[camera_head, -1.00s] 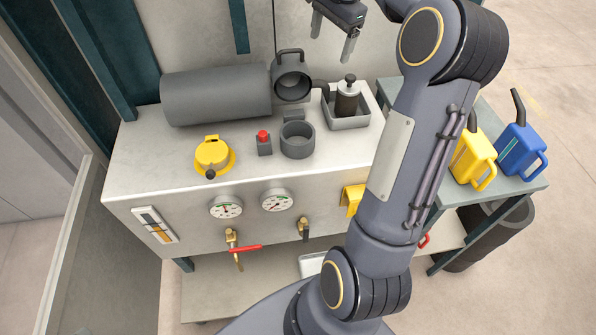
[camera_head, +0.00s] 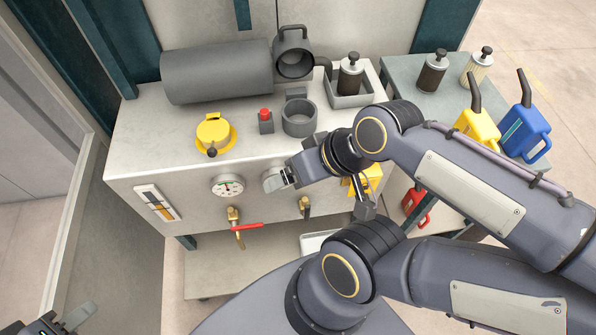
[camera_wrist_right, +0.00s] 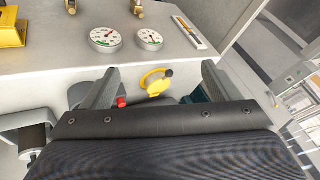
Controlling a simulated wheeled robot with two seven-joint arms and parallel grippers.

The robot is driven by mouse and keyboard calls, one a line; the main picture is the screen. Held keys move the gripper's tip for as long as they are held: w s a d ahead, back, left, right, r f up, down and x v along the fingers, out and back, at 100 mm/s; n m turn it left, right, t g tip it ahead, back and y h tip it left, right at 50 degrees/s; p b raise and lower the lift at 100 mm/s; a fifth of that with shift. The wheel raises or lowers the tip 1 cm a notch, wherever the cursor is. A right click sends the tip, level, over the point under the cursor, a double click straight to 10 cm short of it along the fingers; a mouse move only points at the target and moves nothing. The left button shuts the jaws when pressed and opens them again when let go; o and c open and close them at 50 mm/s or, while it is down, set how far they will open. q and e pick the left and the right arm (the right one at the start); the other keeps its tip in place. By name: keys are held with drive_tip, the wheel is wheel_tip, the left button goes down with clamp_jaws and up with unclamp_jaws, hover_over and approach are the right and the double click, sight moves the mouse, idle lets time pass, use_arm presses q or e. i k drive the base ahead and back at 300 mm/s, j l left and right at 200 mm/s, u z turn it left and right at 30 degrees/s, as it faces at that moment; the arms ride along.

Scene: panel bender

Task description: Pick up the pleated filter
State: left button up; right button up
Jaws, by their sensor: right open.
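A cream, ribbed filter cartridge with a dark knob (camera_head: 476,68) stands upright on the side table at the right back. A dark brown cartridge (camera_head: 433,73) stands left of it, and another dark one (camera_head: 350,76) stands in a grey tray on the bench. Which is the named pleated filter is not certain; the cream one shows ribs. My right gripper (camera_head: 326,190) is open and empty at the bench front, well away from the cartridges; its two spread fingers show in the right wrist view (camera_wrist_right: 155,85). My left gripper (camera_head: 68,321) is at the bottom left corner, partly cut off.
The bench holds a grey cylinder housing (camera_head: 217,72), a yellow cap (camera_head: 215,131), a red button (camera_head: 265,114) and a grey cup (camera_head: 299,119). Yellow (camera_head: 478,128) and blue (camera_head: 525,129) jugs stand at the front of the side table (camera_head: 400,68).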

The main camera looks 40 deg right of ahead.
sight(479, 62)
drive_tip(key=z, duration=2.25)
